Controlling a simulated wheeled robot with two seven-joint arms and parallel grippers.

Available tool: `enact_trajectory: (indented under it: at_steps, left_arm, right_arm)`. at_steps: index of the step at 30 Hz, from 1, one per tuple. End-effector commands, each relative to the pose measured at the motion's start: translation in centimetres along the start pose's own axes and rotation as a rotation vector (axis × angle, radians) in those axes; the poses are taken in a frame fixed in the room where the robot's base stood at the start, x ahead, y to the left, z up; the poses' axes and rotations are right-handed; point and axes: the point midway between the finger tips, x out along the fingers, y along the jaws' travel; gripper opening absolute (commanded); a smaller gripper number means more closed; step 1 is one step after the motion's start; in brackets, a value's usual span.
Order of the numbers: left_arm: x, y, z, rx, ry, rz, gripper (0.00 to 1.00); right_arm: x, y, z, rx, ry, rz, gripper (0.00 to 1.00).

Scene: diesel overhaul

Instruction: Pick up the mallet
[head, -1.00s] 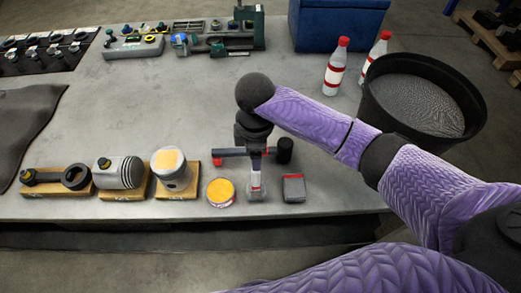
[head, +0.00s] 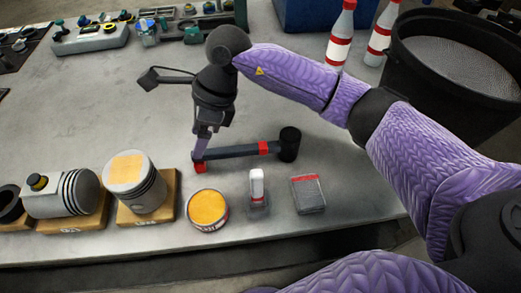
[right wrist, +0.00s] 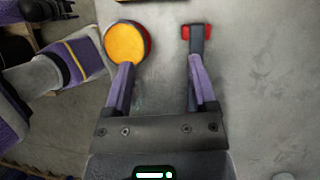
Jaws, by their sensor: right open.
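The mallet (head: 238,152) lies on the grey workbench, with a dark handle, red bands and a black head (head: 289,143) at its right end. My right gripper (head: 201,150) points down by the left, red-marked end of the handle. In the right wrist view the right gripper (right wrist: 160,68) is open, with no object held between its purple fingers. The dark and red mallet end (right wrist: 197,38) shows there just beyond the right finger. Whether that finger touches it cannot be told. My left gripper is not in view.
An orange-topped tin (head: 208,208), a small white-and-red bottle (head: 257,187) and a grey box with a red edge (head: 308,194) stand in front of the mallet. A piston (head: 135,183) stands on a wooden block to the left. A black bin (head: 407,75) is at the right.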

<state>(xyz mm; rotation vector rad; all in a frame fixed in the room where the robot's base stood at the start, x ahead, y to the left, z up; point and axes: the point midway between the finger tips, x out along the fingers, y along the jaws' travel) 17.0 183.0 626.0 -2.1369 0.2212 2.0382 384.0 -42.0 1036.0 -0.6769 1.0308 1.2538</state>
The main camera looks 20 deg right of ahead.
Motion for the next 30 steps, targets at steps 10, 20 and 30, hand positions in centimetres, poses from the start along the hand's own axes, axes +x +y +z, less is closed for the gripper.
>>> enact_trajectory:
  at_steps: [10, 20, 30]
  left_arm:
    - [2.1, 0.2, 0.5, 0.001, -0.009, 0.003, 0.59]
    - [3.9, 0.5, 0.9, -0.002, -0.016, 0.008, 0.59]
    - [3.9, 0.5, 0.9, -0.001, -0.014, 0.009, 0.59]
  right_arm:
    - [1.1, -2.5, -8.3, 0.032, 0.435, -0.125, 0.74]
    - [7.4, -4.1, -11.0, 0.032, 0.432, -0.122, 0.74]
    - [8.0, -4.2, -11.2, 0.029, 0.43, -0.127, 0.63]
